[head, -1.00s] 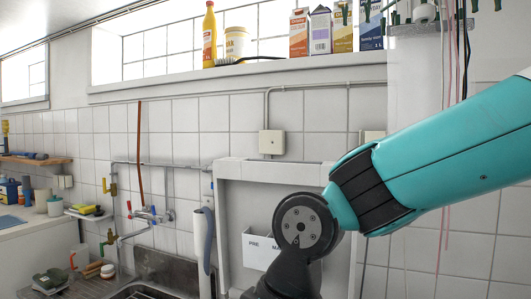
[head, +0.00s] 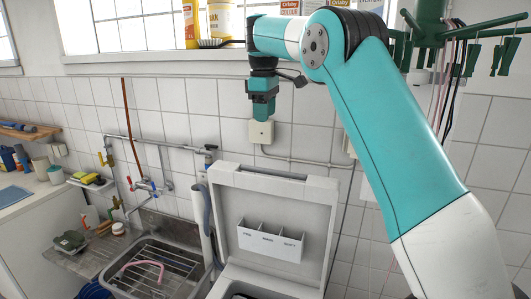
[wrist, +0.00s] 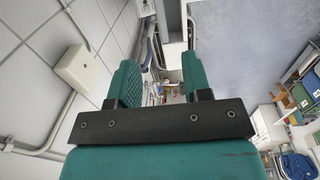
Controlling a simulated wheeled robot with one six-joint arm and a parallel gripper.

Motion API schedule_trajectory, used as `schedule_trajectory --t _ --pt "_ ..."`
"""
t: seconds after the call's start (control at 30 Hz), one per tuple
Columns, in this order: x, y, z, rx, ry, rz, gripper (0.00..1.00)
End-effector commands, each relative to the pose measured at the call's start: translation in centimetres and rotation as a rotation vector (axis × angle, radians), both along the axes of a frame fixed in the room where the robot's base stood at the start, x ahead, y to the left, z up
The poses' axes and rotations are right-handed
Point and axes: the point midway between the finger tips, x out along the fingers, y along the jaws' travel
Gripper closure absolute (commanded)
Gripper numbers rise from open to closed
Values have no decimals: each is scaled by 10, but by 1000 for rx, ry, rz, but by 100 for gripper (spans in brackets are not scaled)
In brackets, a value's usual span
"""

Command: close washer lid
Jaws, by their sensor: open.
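The washer lid (head: 318,205) is a pale grey panel standing upright and open against the tiled wall, right of the sink. A white dispenser (head: 271,242) with several labelled compartments is on its inner face. Part of the washer's top opening (head: 240,294) shows at the bottom edge; the rest of the washer is out of view. My gripper (head: 263,112) is above the lid, apart from it in the picture, pointing down. In the wrist view my gripper (wrist: 163,80) has its two green fingers apart with nothing between them. The lid cannot be made out clearly there.
A metal sink (head: 165,268) with a pink hose inside stands left of the washer. A grey hose (head: 207,228) runs between them. A wall box (head: 262,132) and pipe are behind my gripper. Bottles (head: 222,18) stand on the sill above. Green pegs (head: 473,50) hang at upper right.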

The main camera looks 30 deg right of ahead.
Motion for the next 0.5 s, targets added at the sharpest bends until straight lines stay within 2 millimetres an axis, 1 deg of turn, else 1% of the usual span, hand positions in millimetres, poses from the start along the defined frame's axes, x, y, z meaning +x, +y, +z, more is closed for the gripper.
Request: schedule_trajectory --t 0.07,0.17,0.47,0.5 --pt "1 -2 -4 1 -1 1 55" --pt "2 -3 -16 1 -1 1 55" --pt "3 -5 -71 0 -2 2 55" --pt "4 -6 -81 -1 -1 2 55"
